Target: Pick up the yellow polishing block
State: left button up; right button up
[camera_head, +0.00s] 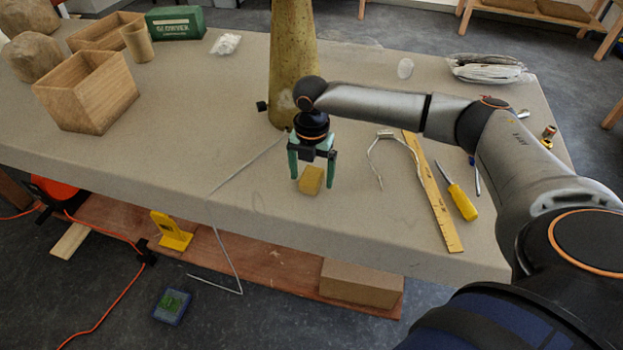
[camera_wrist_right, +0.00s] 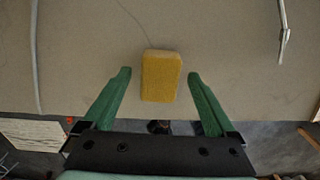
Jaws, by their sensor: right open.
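The yellow polishing block (camera_head: 311,180) lies on the workbench (camera_head: 225,150) near its front edge. My right gripper (camera_head: 312,181) is over the block with its green fingers apart, one on each side. In the right wrist view the block (camera_wrist_right: 161,76) sits between and slightly beyond the open fingertips of the right gripper (camera_wrist_right: 160,74), with a gap on both sides. Nothing is held. I cannot tell the exact height of the fingertips above the bench. My left gripper is in neither view.
A tall speckled lamp body (camera_head: 291,60) stands just behind the gripper. A thin grey cable (camera_head: 245,167) runs left and over the front edge. Bent wire (camera_head: 392,150), a yellow ruler (camera_head: 433,195) and a screwdriver (camera_head: 457,193) lie to the right. Wooden boxes (camera_head: 88,92) stand left.

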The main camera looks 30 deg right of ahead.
aim_at(310, 175)
jog(key=shift+f, duration=0.25)
jog(key=c, duration=1.4)
jog(key=shift+r, duration=0.1)
jog(key=shift+r, duration=0.55)
jog(key=shift+a+r, duration=0.2)
jog(key=shift+r, duration=1)
jog(key=s+a+r, duration=0.1)
jog(key=a+r, duration=0.2)
jog(key=a, duration=0.1)
jog(key=s+a+r, duration=0.1)
jog(key=a+r, duration=0.2)
jog(key=a, duration=0.1)
jog(key=s+a+r, duration=0.1)
jog(key=a+r, duration=0.2)
jog(key=a, duration=0.2)
jog(key=shift+s+a+r, duration=0.1)
jog(key=shift+s+r, duration=0.1)
jog(key=shift+r, duration=0.05)
